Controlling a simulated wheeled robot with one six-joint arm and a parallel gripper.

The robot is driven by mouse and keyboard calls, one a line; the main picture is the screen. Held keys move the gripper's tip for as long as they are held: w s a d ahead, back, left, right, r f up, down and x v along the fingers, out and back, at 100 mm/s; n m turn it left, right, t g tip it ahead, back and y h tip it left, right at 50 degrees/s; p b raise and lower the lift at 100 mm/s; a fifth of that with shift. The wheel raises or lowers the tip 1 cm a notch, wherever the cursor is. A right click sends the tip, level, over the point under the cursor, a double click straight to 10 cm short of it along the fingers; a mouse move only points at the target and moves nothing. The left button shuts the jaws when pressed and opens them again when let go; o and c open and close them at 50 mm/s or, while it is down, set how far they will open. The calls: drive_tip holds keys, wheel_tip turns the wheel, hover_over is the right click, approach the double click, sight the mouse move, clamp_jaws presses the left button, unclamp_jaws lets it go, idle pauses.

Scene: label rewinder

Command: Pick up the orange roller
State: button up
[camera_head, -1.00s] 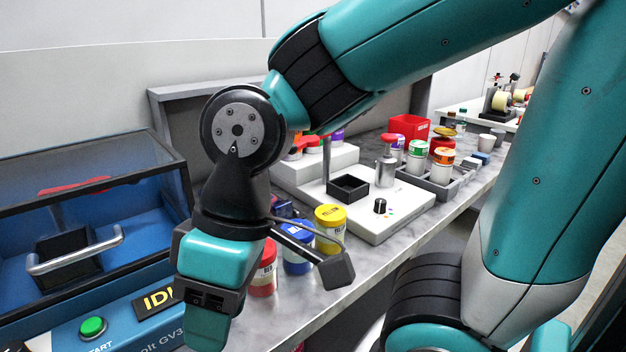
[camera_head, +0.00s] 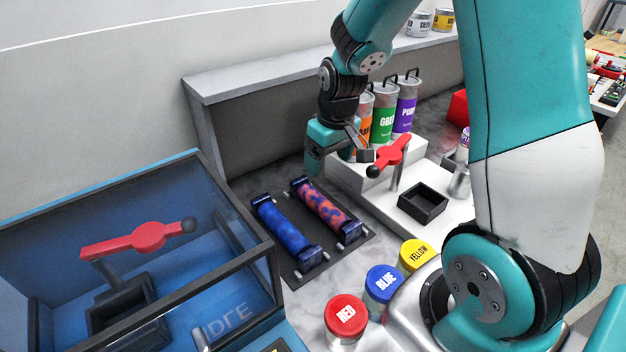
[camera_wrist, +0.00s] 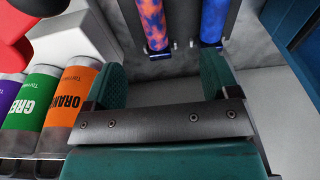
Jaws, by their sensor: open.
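The only plainly orange item is an orange-banded cylinder (camera_head: 366,118) with a black top handle, partly hidden behind my arm in the head view. It stands beside a green one (camera_head: 384,118) and a purple one (camera_head: 405,108) on the white step. In the wrist view, the orange cylinder (camera_wrist: 76,100) is at the left, its label reading "ORAN", outside my left finger. My gripper (camera_head: 340,158) is in front of the cylinders and to their left, its jaws open. In the wrist view the space between the teal fingers (camera_wrist: 162,82) is empty.
A blue roller (camera_head: 283,231) and a red-and-blue patterned roller (camera_head: 325,208) lie on a dark tray (camera_head: 289,272). A red lever (camera_head: 391,153) rises close to my gripper. A blue machine (camera_head: 230,236) stands left. Red, blue and yellow jars (camera_head: 345,318) stand in front.

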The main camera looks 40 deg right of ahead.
sight(324, 201)
drive_tip(key=f+p, duration=0.1)
drive_tip(key=f, duration=0.3)
drive_tip(key=w+d+f+p, duration=0.1)
drive_tip(key=f, duration=0.3)
drive_tip(key=w+f+p, duration=0.1)
drive_tip(key=f, duration=0.3)
drive_tip(key=shift+w+d, duration=0.15)
drive_tip(key=shift+d, duration=0.05)
drive_tip(key=shift+w+f+p, duration=0.2)
drive_tip(key=shift+f+p, duration=0.55)
drive_tip(key=shift+f, duration=0.7)
drive_tip(key=shift+w+f+p, duration=0.2)
drive_tip(key=shift+f+p, duration=0.5)
drive_tip(key=shift+f, duration=0.7)
drive_tip(key=c, duration=1.2)
clamp_jaws()
drive_tip(key=shift+r, duration=0.2)
